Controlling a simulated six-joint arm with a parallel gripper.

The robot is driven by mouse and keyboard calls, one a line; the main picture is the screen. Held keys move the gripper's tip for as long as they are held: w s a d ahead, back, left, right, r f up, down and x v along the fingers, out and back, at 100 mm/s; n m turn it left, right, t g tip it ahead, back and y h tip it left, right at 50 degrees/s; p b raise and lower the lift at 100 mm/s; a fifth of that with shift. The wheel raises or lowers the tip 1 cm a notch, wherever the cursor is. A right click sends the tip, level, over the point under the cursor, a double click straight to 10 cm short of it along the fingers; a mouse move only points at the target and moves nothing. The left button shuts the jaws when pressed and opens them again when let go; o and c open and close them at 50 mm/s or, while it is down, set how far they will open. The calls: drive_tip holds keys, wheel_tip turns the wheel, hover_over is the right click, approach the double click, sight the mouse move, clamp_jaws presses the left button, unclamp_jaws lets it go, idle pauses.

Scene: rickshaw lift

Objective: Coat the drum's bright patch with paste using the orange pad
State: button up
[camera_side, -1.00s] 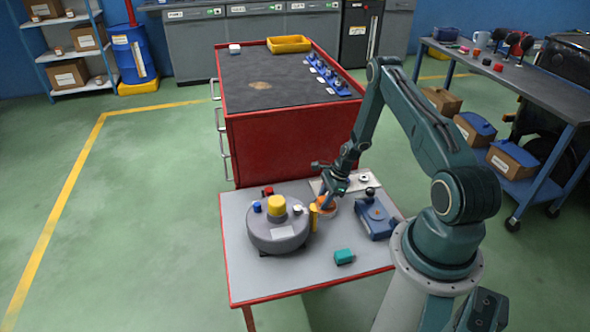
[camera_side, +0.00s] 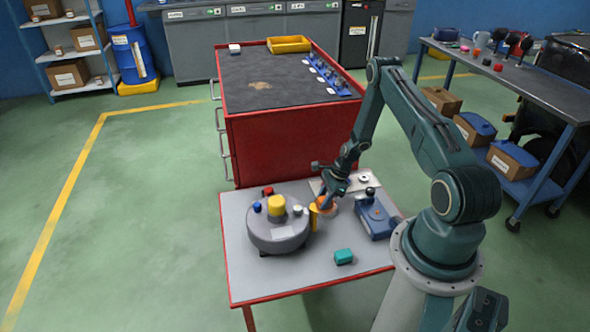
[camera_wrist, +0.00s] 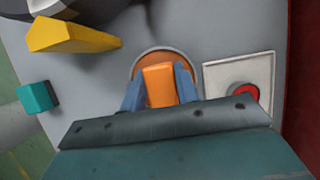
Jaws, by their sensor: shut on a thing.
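The drum (camera_side: 278,230) is a grey round body with a yellow cap, standing at the left of the small table. Its dark edge shows at the top left of the wrist view (camera_wrist: 105,12). I cannot make out a bright patch on it. My gripper (camera_wrist: 160,88) has blue fingers shut on the orange pad (camera_wrist: 158,84). In the side view my gripper (camera_side: 325,201) is low, just right of the drum. The pad is over a round orange-brown dish (camera_wrist: 150,57), perhaps the paste. Whether they touch, I cannot tell.
A yellow upright piece (camera_wrist: 68,37) stands between dish and drum. A teal block (camera_side: 344,257) lies near the front. A blue device (camera_side: 375,220) is at the right. A pale plate with a red button (camera_wrist: 238,75) lies beside the dish. The table's front left is clear.

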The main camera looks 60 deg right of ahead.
sight(324, 198)
idle(0.4)
drive_tip(key=shift+r, duration=3.5)
drive_tip(key=shift+w+a+r+n, duration=0.35)
drive_tip(key=shift+a+n, duration=0.15)
drive_tip(key=shift+n, duration=0.3)
drive_tip(key=w+a+r+n+g+h, duration=0.3)
drive_tip(key=a+r+n+g, duration=0.4)
drive_tip(key=a+r+n, duration=1.1)
drive_tip(key=shift+w+a+r+n+g, duration=0.3)
drive_tip(key=shift+a+n, duration=0.85)
drive_tip(key=shift+n, duration=2.55)
drive_tip(key=shift+f, duration=0.1)
